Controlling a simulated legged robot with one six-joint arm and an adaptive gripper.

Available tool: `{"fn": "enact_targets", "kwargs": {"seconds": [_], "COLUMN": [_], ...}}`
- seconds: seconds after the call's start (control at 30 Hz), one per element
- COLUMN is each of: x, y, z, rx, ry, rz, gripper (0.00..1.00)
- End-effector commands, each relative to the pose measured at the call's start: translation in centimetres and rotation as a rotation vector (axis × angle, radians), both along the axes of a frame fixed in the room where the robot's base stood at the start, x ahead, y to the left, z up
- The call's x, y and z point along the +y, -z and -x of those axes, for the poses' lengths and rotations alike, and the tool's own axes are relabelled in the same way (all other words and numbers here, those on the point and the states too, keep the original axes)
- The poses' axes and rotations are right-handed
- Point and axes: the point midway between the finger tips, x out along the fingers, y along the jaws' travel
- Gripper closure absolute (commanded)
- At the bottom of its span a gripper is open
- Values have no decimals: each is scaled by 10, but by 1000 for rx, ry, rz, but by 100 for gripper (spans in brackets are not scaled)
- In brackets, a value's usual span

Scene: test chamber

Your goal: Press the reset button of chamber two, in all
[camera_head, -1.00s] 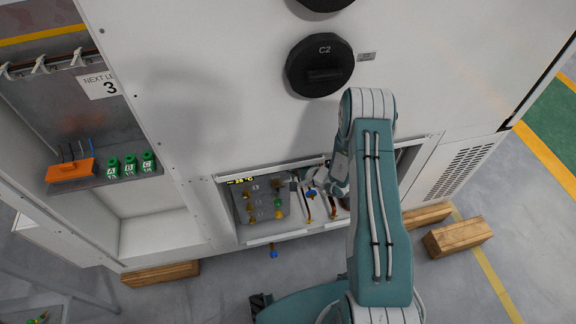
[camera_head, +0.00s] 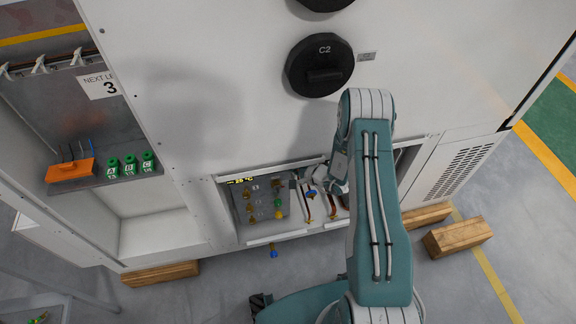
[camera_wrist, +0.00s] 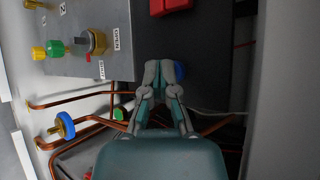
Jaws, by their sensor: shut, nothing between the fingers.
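A black round cover marked C2 (camera_head: 320,66) is on the white cabinet front in the head view. Below it is an open bay with a grey valve panel (camera_head: 268,219). My gripper (camera_wrist: 160,72) is shut and empty, inside the bay in the wrist view, in front of a dark surface. A blue round part (camera_wrist: 180,70) shows just right of its fingertips; I cannot tell whether they touch. A red block (camera_wrist: 171,6) is at the top edge, beyond the fingertips and apart from them. I cannot make out a labelled reset button.
Copper pipes (camera_wrist: 75,100) and a blue-rimmed brass valve (camera_wrist: 62,126) lie left of my gripper. The panel carries a brass valve (camera_wrist: 93,43). A pale wall (camera_wrist: 285,90) closes the right side. Wooden blocks (camera_head: 458,237) lie on the floor by the cabinet.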

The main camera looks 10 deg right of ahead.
Motion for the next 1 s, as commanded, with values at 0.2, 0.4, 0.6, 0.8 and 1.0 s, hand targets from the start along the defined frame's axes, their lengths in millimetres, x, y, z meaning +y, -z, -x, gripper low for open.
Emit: {"fn": "enact_targets", "kwargs": {"seconds": [0.2, 0.4, 0.6, 0.8, 1.0], "x": [0, -1, 0, 0, 0], "y": [0, 0, 0, 0, 0], "z": [2, 12, 18, 18, 31], "rx": [-1, 1, -1, -1, 1], "ry": [1, 1, 1, 0, 0], "rz": [0, 0, 0, -1, -1], "gripper": [100, 100, 100, 100, 100]}}
